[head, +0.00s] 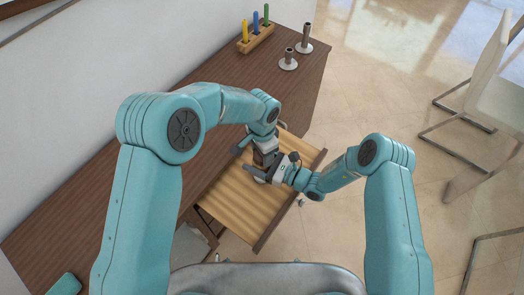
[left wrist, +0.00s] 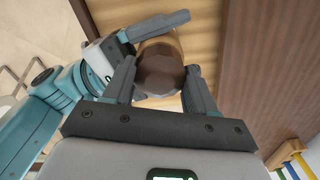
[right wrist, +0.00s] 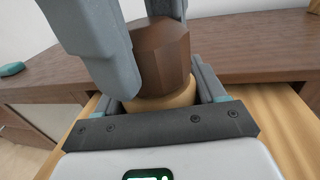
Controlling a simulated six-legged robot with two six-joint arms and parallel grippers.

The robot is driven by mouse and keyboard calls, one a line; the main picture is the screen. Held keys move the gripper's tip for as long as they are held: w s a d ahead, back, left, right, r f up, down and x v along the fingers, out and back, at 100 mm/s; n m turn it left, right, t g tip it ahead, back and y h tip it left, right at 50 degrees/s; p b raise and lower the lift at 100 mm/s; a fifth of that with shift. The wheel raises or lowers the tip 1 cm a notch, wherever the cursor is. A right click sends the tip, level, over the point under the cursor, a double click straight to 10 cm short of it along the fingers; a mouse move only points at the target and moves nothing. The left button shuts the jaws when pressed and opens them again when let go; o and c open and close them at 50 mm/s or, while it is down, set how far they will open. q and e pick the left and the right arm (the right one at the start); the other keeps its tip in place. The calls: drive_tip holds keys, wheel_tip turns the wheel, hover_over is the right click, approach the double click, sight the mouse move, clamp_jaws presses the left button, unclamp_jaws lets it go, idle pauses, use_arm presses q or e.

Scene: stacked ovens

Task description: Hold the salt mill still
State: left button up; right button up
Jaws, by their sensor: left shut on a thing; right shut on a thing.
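The salt mill has a dark brown faceted top and a paler wooden body. It shows between my grippers in the left wrist view (left wrist: 160,74) and the right wrist view (right wrist: 162,52). My left gripper (left wrist: 160,85) is shut on the dark upper part. My right gripper (right wrist: 160,92) is shut lower down, around the paler body. In the head view both grippers meet over the open drawer (head: 233,205), and the fingers hide most of the mill. I cannot tell whether its base touches the drawer floor.
The brown countertop (head: 215,90) runs along the wall. A wooden block with yellow, blue and green handles (head: 257,37) stands at its far end, near two grey posts on white bases (head: 289,62). A teal item (head: 65,284) lies near left. Chairs (head: 490,85) stand right on open floor.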

use_arm(q)
drive_tip(key=shift+m, duration=2.3)
drive_tip(key=o, duration=1.1)
drive_tip(key=shift+c, duration=0.2)
wheel_tip(320, 180, up, 12)
